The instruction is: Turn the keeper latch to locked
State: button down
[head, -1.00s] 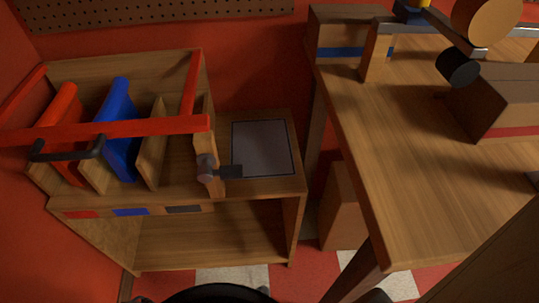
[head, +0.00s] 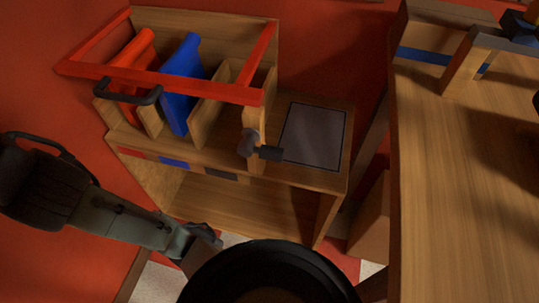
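The keeper latch (head: 250,143) is a small grey knob with a dark tab (head: 269,153) on the front right post of a wooden rack (head: 243,178). The tab points right. A red keeper frame (head: 190,88) lies across the rack top, with its right front end just above the latch. A black handle (head: 128,94) is fixed to its left front. Parts of my arm show at lower left, well apart from the latch. I cannot make out my gripper's fingers in this view.
A red panel (head: 130,62) and a blue panel (head: 183,85) stand in the rack slots. A grey plate (head: 313,136) lies right of the latch. A wooden table (head: 455,190) stands at the right. A brown box (head: 371,217) is on the floor between.

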aim_at(247, 147)
jog(key=k+j+u, duration=0.15)
jog(key=k, duration=0.35)
jog(key=k+j+u, duration=0.4)
jog(key=j, duration=0.25)
jog(key=i+j, duration=0.15)
jog(key=i, duration=0.25)
